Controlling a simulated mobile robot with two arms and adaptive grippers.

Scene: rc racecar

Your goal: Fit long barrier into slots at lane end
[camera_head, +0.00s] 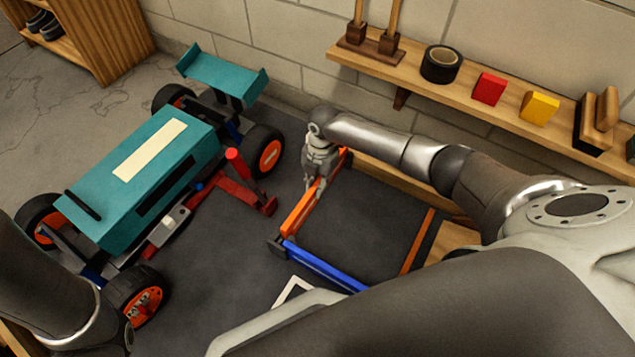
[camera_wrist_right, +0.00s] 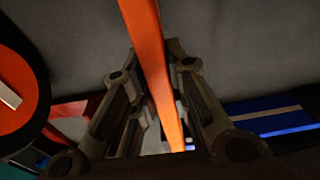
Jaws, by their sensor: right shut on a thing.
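The long barrier is an orange bar (camera_head: 301,213) at the left end of the lane. My right gripper (camera_head: 313,184) is shut on it, reaching down from above. In the right wrist view the orange bar (camera_wrist_right: 149,45) runs between the two fingers (camera_wrist_right: 160,85). Its near end is at a dark corner post (camera_head: 276,246), where a blue side rail (camera_head: 322,267) begins. I cannot tell whether it sits in a slot there. Its far end is partly hidden behind my gripper. My left arm shows at the lower left; its gripper is out of view.
A teal racecar (camera_head: 140,185) with black and orange wheels stands left of the lane. A red part (camera_head: 238,178) lies between them. A wall shelf (camera_head: 455,92) holds tape (camera_head: 441,64), a red block (camera_head: 489,88) and a yellow block (camera_head: 539,107). The lane's middle is clear.

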